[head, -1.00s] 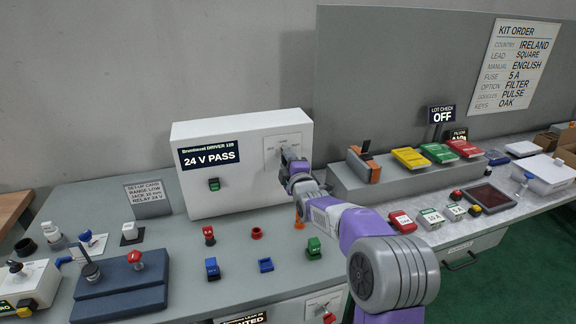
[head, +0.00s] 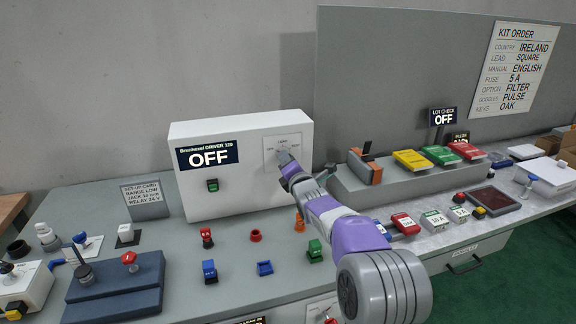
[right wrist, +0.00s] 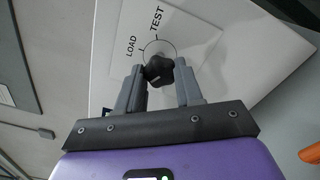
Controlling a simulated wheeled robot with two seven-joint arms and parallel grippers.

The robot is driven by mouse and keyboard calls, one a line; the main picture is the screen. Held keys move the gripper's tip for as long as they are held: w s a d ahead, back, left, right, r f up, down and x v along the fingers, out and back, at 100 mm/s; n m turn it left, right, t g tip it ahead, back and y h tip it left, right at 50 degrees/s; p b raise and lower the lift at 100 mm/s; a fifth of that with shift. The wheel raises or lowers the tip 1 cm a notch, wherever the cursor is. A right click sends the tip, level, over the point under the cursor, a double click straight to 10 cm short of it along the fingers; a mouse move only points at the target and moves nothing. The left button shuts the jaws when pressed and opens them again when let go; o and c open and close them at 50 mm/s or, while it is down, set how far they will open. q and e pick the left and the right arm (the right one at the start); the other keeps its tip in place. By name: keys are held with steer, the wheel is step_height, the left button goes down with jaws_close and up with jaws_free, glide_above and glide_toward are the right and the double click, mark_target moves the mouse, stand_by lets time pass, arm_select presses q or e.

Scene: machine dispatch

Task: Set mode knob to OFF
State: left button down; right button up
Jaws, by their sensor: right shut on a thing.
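The white driver box (head: 230,190) stands at the back of the bench, and its display (head: 208,154) reads OFF. The mode knob (right wrist: 158,70) is black and lobed, on a light plate (head: 287,145) on the box front. In the right wrist view the words LOAD and TEST show beside it; the rest of the dial is hidden. My right gripper (head: 285,160) is at the plate and covers the knob in the head view. In the right wrist view its fingers (right wrist: 160,82) are on both sides of the knob, shut on it. My left gripper is not in view.
A green button (head: 213,185) is on the box front. Several small coloured parts, including a red one (head: 207,238) and a blue tray (head: 265,268), lie before the box. A grey stand (head: 350,183) with coloured boxes is to the right of my arm.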

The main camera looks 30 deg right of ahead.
stand_by(0.3)
steer(key=o, duration=1)
steer(key=shift+o, duration=0.2)
steer(key=shift+s, duration=0.15)
steer(key=p+v, duration=0.1)
steer(key=v, duration=0.6)
steer(key=shift+s+p, duration=0.15)
steer(key=shift+p, duration=0.15)
